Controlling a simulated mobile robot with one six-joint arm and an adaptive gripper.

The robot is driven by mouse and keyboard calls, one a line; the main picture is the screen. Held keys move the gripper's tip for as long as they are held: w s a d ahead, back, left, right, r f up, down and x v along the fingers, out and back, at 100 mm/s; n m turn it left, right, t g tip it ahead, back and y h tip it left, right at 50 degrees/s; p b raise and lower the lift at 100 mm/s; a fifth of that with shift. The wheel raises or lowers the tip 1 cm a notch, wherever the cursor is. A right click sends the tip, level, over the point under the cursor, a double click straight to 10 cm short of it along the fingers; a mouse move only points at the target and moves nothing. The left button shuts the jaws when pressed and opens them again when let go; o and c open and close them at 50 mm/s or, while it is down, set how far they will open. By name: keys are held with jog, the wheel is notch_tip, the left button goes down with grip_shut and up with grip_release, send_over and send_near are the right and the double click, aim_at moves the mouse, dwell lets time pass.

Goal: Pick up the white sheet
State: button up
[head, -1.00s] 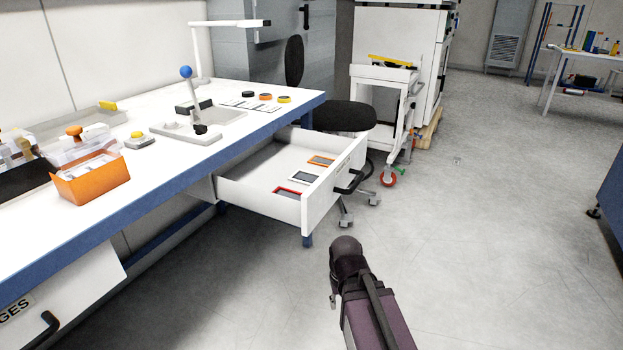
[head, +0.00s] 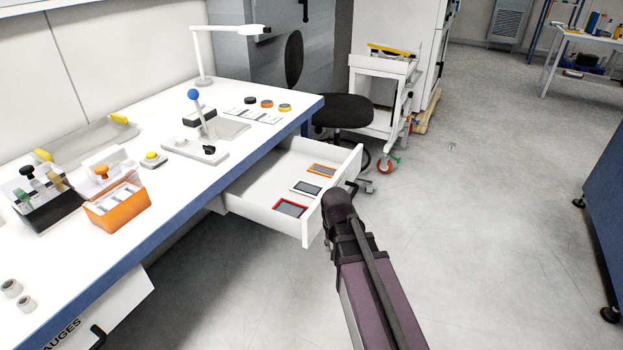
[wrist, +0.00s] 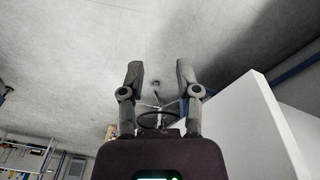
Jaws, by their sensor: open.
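A flat sheet with a white border and grey middle (head: 306,188) lies in the open drawer (head: 254,217) in the head view. It lies between a red-bordered sheet (head: 291,208) and an orange-bordered one (head: 321,170). None of the bordered sheets shows in the wrist view.
A white panel (wrist: 246,135) rises close on the right in the wrist view. A black chair (head: 343,110) stands behind the drawer. The bench (head: 190,185) holds an orange box (head: 117,208).

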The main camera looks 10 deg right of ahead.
aim_at(310, 188)
jog(key=w+r+m+p, duration=0.1)
jog(key=w+r+p, duration=0.2)
jog(key=r+p, duration=0.35)
jog(key=w+r+p, duration=0.2)
jog(key=r+p, duration=0.4)
jog(key=r, duration=0.2)
jog(key=w+a+r+m+t+h, duration=0.1)
jog(key=w+a+m+t+h, duration=0.1)
jog(key=w, duration=1.1)
jog(key=shift+a+r+m+t, duration=0.15)
jog(key=shift+a+m+t, duration=0.25)
jog(key=shift+m, duration=0.7)
jog(key=b+x, duration=0.7)
jog(key=x, duration=0.1)
jog(key=shift+s+a, duration=0.1)
jog(key=shift+s, duration=0.1)
jog(key=shift+w+f+b, duration=0.15)
jog(key=shift+f+b, duration=0.15)
jog(key=shift+f, duration=0.05)
jog(key=shift+b+x, duration=2.4)
jog(key=shift+x, duration=0.2)
grip_shut()
